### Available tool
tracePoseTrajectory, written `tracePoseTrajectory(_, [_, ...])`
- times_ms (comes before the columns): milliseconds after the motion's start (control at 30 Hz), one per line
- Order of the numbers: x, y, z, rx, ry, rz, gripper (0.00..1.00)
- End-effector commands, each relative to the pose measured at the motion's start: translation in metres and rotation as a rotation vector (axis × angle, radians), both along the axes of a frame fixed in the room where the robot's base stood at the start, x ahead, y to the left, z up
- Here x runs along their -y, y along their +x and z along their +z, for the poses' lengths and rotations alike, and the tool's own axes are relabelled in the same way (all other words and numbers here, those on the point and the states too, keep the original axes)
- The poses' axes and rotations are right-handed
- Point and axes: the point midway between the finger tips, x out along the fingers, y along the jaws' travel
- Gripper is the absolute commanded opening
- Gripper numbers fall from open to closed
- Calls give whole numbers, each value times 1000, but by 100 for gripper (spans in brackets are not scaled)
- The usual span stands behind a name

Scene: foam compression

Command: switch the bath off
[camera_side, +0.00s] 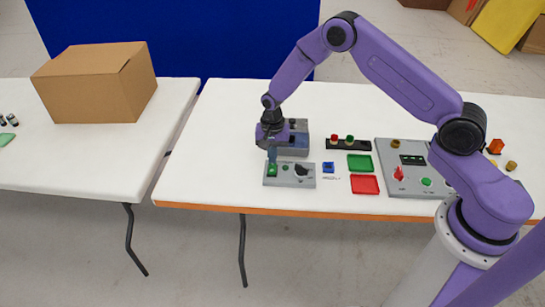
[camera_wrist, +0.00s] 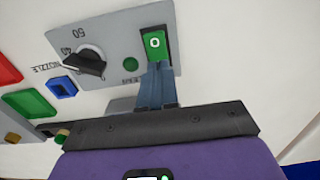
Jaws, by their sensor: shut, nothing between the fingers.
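The bath's grey control panel (camera_side: 303,183) lies near the front edge of the white table. It also shows in the wrist view (camera_wrist: 118,28), with a green rocker switch (camera_wrist: 155,42) marked "O", a small green lamp (camera_wrist: 130,64) and a black dial (camera_wrist: 88,60) with numbers beside it. I cannot tell whether the lamp is lit. My gripper (camera_wrist: 156,66) is shut and empty. Its fingertips are at the near end of the rocker switch, covering that end; contact is not clear. In the side view my gripper (camera_side: 272,158) points down above the panel's left end, over the switch.
A grey unit (camera_side: 293,150) stands close behind the panel. To the right are a blue block (camera_side: 328,167), a green tray (camera_side: 360,163), a red tray (camera_side: 365,184), a black button strip (camera_side: 348,145) and a larger grey panel (camera_side: 410,181). The table left of the panel is clear.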

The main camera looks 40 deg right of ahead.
Motion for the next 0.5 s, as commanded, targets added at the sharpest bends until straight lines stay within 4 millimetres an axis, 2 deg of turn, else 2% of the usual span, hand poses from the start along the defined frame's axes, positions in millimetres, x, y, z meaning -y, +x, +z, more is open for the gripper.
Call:
tracePoseTrajectory(133, [0, 0, -8, -1, -1, 0, 0])
tracePoseTrajectory(500, [0, 0, -9, 0, 0, 0, 0])
